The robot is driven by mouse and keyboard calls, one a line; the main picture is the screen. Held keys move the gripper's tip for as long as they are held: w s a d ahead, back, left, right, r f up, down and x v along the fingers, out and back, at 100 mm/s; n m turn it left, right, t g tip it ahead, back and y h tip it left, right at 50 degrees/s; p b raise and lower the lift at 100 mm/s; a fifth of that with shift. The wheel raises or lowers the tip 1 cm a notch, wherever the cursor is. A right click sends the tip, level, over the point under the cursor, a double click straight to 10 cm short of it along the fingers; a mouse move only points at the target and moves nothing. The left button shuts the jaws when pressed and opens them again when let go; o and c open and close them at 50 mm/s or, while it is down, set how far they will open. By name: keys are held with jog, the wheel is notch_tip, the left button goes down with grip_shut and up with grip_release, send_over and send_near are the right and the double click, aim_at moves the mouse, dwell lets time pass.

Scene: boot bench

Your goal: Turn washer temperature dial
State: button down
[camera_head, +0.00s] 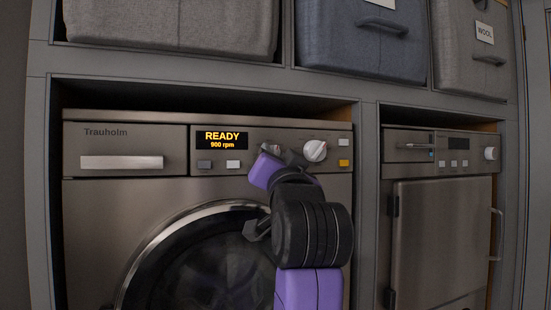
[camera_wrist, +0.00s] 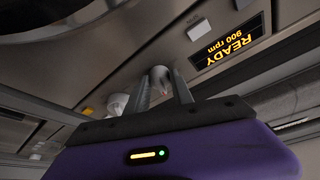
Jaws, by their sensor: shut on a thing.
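The washer (camera_head: 125,215) is a grey front-loader with a lit display (camera_head: 222,140) reading READY, 900 rpm. Two round dials sit right of the display. The dial nearer the display is mostly hidden by my gripper in the head view; in the wrist view this dial (camera_wrist: 160,77) shows between my two fingers. My gripper (camera_wrist: 163,88) is shut on this dial, with a finger on each side. The other dial (camera_head: 315,151), white, stands free just to the right; it also shows in the wrist view (camera_wrist: 118,103). I cannot read labels telling which dial sets temperature.
Small buttons (camera_head: 233,164) lie below the display and an orange button (camera_head: 344,163) sits at the panel's right end. The round door (camera_head: 152,250) is below. A second appliance (camera_head: 440,230) stands right. Fabric bins (camera_head: 360,45) fill the shelf above.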

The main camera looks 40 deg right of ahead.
jog(key=shift+a+r+m+g+p, duration=0.2)
jog(key=shift+m+g, duration=0.95)
jog(key=shift+m, duration=1.85)
jog(key=shift+d+r+m+g+p, duration=0.25)
jog(key=shift+m+g, duration=0.85)
jog(key=shift+m, duration=1.9)
jog(key=shift+a+r+m+g+p, duration=0.1)
jog(key=shift+a+m+g+p, duration=0.2)
jog(key=shift+m+g, duration=1.8)
jog(key=shift+d+f+m+t, duration=0.1)
jog(key=shift+m+t, duration=0.85)
jog(key=shift+m, duration=0.15)
jog(key=c, duration=1.1)
grip_release()
jog(key=shift+w, duration=0.1)
jog(key=b+v, duration=0.2)
jog(key=v, duration=0.6)
